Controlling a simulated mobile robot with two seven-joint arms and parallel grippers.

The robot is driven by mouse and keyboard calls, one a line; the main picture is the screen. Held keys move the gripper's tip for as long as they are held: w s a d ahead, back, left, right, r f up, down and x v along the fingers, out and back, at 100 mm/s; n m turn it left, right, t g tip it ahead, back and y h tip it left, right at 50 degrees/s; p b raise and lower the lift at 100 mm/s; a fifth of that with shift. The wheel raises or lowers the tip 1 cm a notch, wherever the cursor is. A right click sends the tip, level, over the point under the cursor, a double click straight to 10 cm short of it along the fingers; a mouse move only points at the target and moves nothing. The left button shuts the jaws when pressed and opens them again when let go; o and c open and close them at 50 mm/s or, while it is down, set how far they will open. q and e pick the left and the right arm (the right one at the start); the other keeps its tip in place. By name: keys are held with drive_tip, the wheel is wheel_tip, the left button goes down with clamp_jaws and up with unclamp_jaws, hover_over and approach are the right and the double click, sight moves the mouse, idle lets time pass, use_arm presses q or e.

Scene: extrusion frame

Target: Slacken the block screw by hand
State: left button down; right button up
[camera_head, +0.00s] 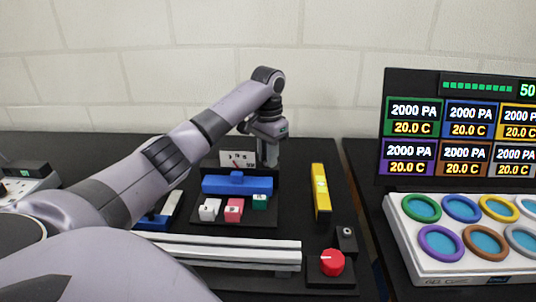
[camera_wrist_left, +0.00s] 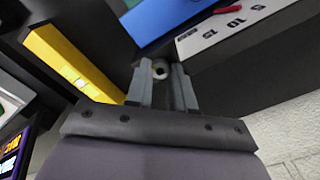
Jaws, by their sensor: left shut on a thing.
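My left gripper (camera_head: 268,162) reaches down behind the right end of the blue block (camera_head: 237,185), beside the white dial (camera_head: 238,158). In the left wrist view, its two grey fingers (camera_wrist_left: 161,80) are shut on a small round pale screw head with a dark centre, the block screw (camera_wrist_left: 160,67). The blue block (camera_wrist_left: 165,20) lies just beyond the fingertips there, and the dial (camera_wrist_left: 222,30) with its red needle is to the right. The screw is hidden in the head view. My right gripper is not in view.
A yellow bar (camera_head: 320,190) stands to the right of the blue block. White, pink and green cubes (camera_head: 233,208) sit in front. Pale rails (camera_head: 230,251), a red knob (camera_head: 333,262) and a small black box (camera_head: 346,239) lie nearer. A panel with coloured rings (camera_head: 470,270) is at right.

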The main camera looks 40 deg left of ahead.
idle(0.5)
use_arm(q)
drive_tip(key=c, duration=1)
unclamp_jaws()
drive_tip(key=shift+f, duration=0.1)
drive_tip(key=shift+o, duration=0.2)
wheel_tip(320, 180, up, 7)
